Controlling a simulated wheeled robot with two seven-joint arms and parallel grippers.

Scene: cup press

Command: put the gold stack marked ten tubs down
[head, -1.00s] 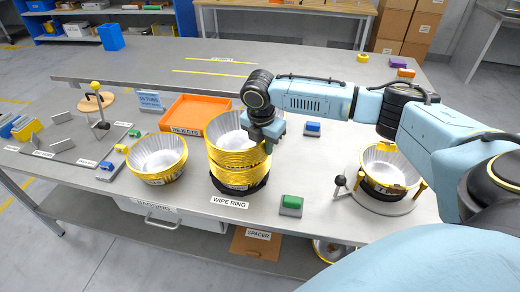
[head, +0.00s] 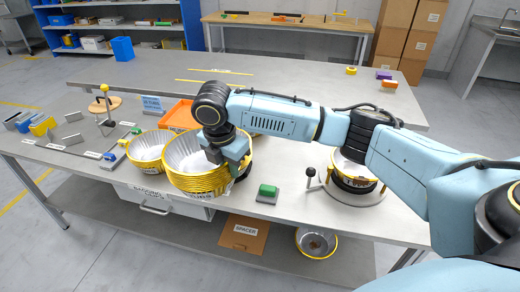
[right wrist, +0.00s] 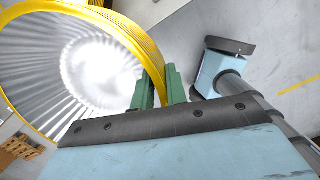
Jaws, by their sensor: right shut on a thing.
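The gold stack (head: 200,184) is a pile of nested tubs with gold rims and a silvery fluted inside. My right gripper (head: 236,165) is shut on its right wall in the head view. The stack hangs at the table's front edge, in front of a single gold tub (head: 146,160) and overlapping it in the picture. In the right wrist view the green fingers (right wrist: 160,90) pinch the gold rim of the stack (right wrist: 115,22). A blue sign (head: 152,104), apparently reading ten tubs, stands behind, partly hidden. My left gripper is not in view.
An orange tray (head: 178,114) lies behind the stack. A green button (head: 267,191) sits to its right. A press fixture with a tub (head: 353,181) stands further right. A board with a toggle clamp (head: 104,105) is at left. A spacer box (head: 243,232) lies below.

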